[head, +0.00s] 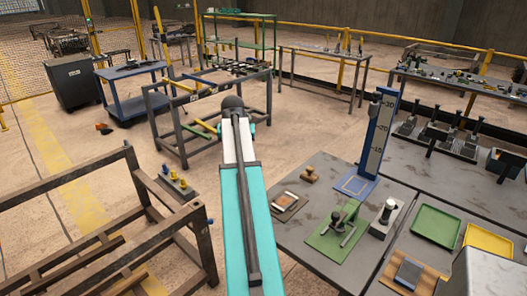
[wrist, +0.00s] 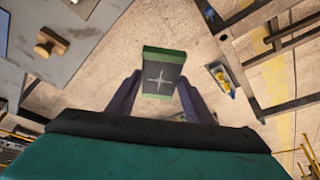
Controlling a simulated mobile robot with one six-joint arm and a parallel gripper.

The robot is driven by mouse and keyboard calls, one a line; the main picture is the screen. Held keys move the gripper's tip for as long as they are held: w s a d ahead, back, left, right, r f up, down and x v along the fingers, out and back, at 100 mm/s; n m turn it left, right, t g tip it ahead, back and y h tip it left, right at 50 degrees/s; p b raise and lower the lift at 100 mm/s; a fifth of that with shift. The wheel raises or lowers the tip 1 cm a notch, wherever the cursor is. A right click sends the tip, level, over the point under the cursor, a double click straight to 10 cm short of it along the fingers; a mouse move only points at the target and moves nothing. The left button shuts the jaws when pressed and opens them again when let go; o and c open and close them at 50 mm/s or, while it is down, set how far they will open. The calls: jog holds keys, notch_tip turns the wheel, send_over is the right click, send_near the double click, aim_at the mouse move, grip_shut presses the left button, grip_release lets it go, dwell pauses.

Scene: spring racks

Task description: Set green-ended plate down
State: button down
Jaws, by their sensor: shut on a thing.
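The green-ended plate (wrist: 160,76) is dark, with a pale star-shaped mark and a green band at each end. In the wrist view it sits between the two purple-grey fingers of my gripper (wrist: 157,92), which is shut on it. Floor shows around and beyond the plate, and I see no surface touching it. In the head view my arm reaches forward from the bottom; the plate and the fingers are hidden behind it.
A grey table (head: 325,272) at right holds a wooden stamp (head: 309,173), a green fixture (head: 338,230) and a blue height gauge (head: 378,130). A brown steel rack (head: 140,182) stands left; a grey rack (head: 185,155) stands ahead. A small tray with yellow-topped pieces (head: 176,180) lies between.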

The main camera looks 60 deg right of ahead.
jog(key=w+a+r+n+t+y, duration=0.15)
jog(key=w+a, duration=0.35)
jog(key=a, duration=0.5)
jog(key=w+a+n, duration=0.3)
jog(key=w+a, duration=0.2)
jog(key=a, duration=0.4)
jog(key=w+a+r+n, duration=0.15)
jog(key=w+a, duration=0.35)
jog(key=a, duration=0.5)
jog(key=a+n+y, duration=0.2)
jog(key=a+n, duration=0.4)
jog(key=a, duration=2.3)
jog(key=shift+w+a+r+t, duration=0.15)
jog(key=shift+r+t, duration=0.05)
jog(key=shift+t, duration=0.25)
